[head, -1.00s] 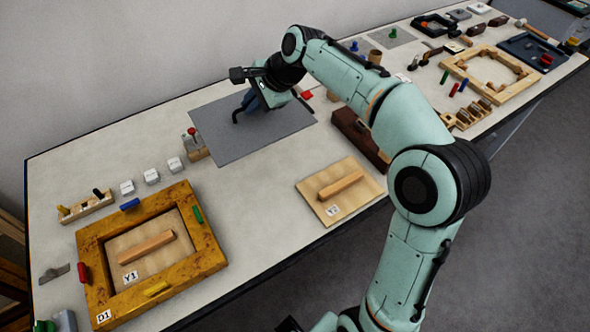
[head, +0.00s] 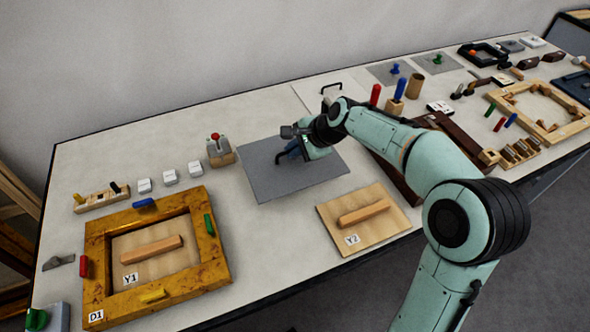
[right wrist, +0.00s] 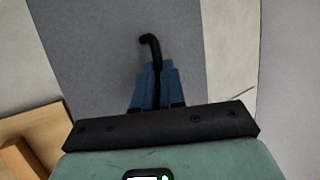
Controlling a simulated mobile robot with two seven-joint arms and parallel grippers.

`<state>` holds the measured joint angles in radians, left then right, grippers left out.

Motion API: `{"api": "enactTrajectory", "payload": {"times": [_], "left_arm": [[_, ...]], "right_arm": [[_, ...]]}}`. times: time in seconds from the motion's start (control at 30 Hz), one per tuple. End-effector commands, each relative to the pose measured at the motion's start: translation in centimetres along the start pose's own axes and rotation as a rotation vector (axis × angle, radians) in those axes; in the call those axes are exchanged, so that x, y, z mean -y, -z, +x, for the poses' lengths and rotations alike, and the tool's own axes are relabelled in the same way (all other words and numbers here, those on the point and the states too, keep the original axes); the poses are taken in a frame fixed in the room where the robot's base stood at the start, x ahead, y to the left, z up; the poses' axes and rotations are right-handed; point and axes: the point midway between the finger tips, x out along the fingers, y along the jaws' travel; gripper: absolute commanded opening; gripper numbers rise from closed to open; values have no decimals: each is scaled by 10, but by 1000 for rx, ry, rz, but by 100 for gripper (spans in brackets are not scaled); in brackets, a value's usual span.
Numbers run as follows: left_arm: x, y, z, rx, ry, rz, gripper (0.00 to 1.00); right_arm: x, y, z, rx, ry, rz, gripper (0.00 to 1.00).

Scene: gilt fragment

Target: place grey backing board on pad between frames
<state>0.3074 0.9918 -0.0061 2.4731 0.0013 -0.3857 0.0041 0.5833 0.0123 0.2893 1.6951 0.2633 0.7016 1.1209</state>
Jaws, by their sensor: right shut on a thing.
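The grey backing board (head: 270,187) lies flat, at or just above the table, between the yellow wooden frame D1 (head: 222,262) and the dark brown frame (head: 395,180). I cannot tell whether it touches what is below. No separate pad shows; the board may cover it. My right gripper (head: 290,155) is over the board's middle, shut on its black handle. In the right wrist view the blue fingers (right wrist: 154,88) close on the handle (right wrist: 150,48), and the board (right wrist: 95,50) fills the area below. My left gripper is not in view.
Plywood board Y2 (head: 385,203) with a wooden bar lies in front, right of the grey board. A red-knobbed block (head: 218,150) stands close to its left. White blocks (head: 170,177) line up behind frame D1. My right arm covers part of the dark frame.

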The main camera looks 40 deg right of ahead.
Motion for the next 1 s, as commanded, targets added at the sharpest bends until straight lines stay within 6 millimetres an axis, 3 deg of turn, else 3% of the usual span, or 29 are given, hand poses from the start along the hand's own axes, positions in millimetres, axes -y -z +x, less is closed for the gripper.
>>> {"api": "enactTrajectory", "payload": {"times": [0.53,0.97,1.0], "left_arm": [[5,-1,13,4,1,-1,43],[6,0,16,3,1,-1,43],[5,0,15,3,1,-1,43]], "right_arm": [[-34,19,52,1,-1,1,0],[-38,21,58,0,2,-1,0],[-37,21,57,0,1,-1,23]]}}
